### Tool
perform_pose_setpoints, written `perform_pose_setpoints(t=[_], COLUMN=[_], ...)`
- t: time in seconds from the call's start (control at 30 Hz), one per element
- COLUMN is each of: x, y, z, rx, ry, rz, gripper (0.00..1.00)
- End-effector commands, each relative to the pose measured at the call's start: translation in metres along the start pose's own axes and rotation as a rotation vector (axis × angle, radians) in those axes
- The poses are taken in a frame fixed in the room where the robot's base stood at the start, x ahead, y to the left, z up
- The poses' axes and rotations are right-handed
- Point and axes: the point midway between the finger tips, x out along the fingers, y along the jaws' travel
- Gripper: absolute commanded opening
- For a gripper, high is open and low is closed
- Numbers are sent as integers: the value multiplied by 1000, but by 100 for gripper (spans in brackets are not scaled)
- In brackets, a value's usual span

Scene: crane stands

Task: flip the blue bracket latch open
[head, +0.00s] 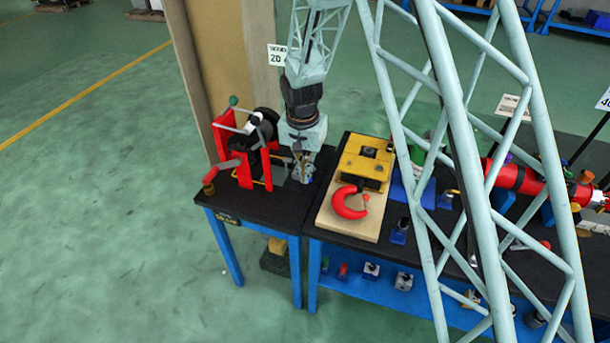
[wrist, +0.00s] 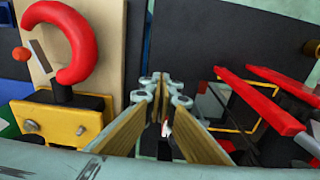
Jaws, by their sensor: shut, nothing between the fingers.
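My gripper (head: 303,178) points down over the right end of the left black table, just right of the red-framed device (head: 250,155). In the wrist view its fingers (wrist: 160,80) converge and their tips are together, with nothing held. A small blue-based fixture (head: 398,232) stands on the black table beside the wooden board, right of my gripper and apart from it. I cannot tell whether this is the blue bracket latch or whether any latch is open. Lattice struts hide part of the area right of it.
A wooden board (head: 336,225) carries a yellow block (head: 366,160) and a red C-shaped clamp (head: 346,205). Red bars (wrist: 265,105) stand close on the right in the wrist view. A tall panel (head: 222,60) rises behind the left table. A narrow gap separates the tables.

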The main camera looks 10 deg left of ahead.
Motion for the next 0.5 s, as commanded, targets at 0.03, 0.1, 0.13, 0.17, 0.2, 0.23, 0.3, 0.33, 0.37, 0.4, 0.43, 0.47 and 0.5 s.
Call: perform_pose_setpoints(t=[0.03, 0.1, 0.13, 0.17, 0.2, 0.23, 0.3, 0.33, 0.37, 0.4, 0.43, 0.47, 0.5], x=[-2, -6, -8, -10, -13, -16, -23, -27, -30, -36, -40, -44, -46], y=[0, 0, 0, 0, 0, 1, 1, 1, 1, 2, 2, 2, 2], z=[0, -1, -1, -2, -2, -2, -3, -4, -4, -5, -5, -6, -1], rx=[0, 1, 1, 1, 1, 2, 2, 3, 3, 3, 4, 4, 3], ry=[0, 1, 1, 1, 1, 1, 1, 2, 2, 2, 1, 1, 1], rz=[0, 0, 0, 0, -1, -1, -1, -1, -1, -1, -1, -1, 0], gripper=[0, 0, 0, 0, 0, 0, 0, 0, 0, 0, 0, 0, 0])
